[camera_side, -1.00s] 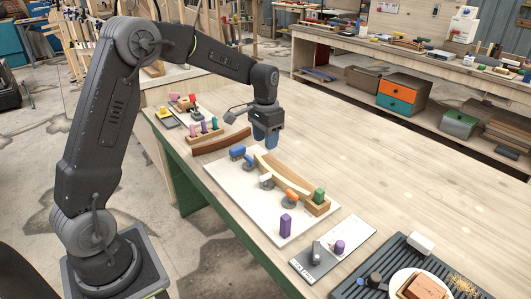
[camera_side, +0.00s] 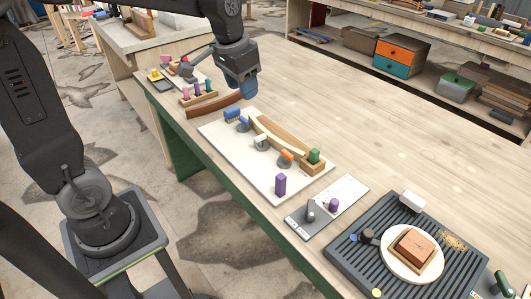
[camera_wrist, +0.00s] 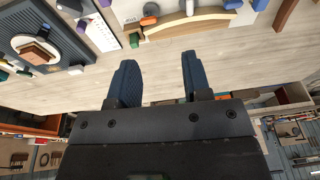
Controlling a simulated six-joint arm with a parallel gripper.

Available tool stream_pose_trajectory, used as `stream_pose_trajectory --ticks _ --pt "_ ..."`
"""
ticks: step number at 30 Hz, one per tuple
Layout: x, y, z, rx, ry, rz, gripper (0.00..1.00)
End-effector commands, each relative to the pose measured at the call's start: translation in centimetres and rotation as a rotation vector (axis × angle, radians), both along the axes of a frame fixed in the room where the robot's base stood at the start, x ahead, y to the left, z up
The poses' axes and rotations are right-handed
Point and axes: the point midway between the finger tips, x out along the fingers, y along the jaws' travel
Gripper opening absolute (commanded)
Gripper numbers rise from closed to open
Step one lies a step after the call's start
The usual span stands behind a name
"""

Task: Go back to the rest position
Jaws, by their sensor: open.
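My gripper (camera_side: 246,88) is above the far side of the workbench, beyond the white board (camera_side: 239,148), in the side view. In the wrist view its two blue fingers (camera_wrist: 157,78) stand apart with nothing between them. The curved wooden stringer (camera_side: 276,140) lies on the white board, clear of my gripper; it also shows in the wrist view (camera_wrist: 182,22). Blue, white and orange pieces sit along it. A green block (camera_side: 315,156) stands at its near end, and a purple block (camera_side: 280,184) stands at the board's near corner.
A dark brown curved strip (camera_side: 214,106) and a rack of coloured pegs (camera_side: 198,93) lie left of the board. A dark ribbed tray (camera_side: 345,261) with a wooden block on a white plate (camera_side: 392,262) stands at the near right.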

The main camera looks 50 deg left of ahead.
Motion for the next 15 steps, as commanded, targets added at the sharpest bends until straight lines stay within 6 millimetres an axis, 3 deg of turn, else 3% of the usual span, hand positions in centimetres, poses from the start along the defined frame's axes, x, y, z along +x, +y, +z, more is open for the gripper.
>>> stream_pose_trajectory --ticks 3,9,15 --pt "-4.3 -2.0 1.5 0.001 -0.078 -0.003 0.45" --pt "-10.8 -4.3 1.7 -0.012 -0.193 -0.003 0.45" --pt "-14.6 -5.4 0.7 -0.029 -0.265 -0.001 0.45"
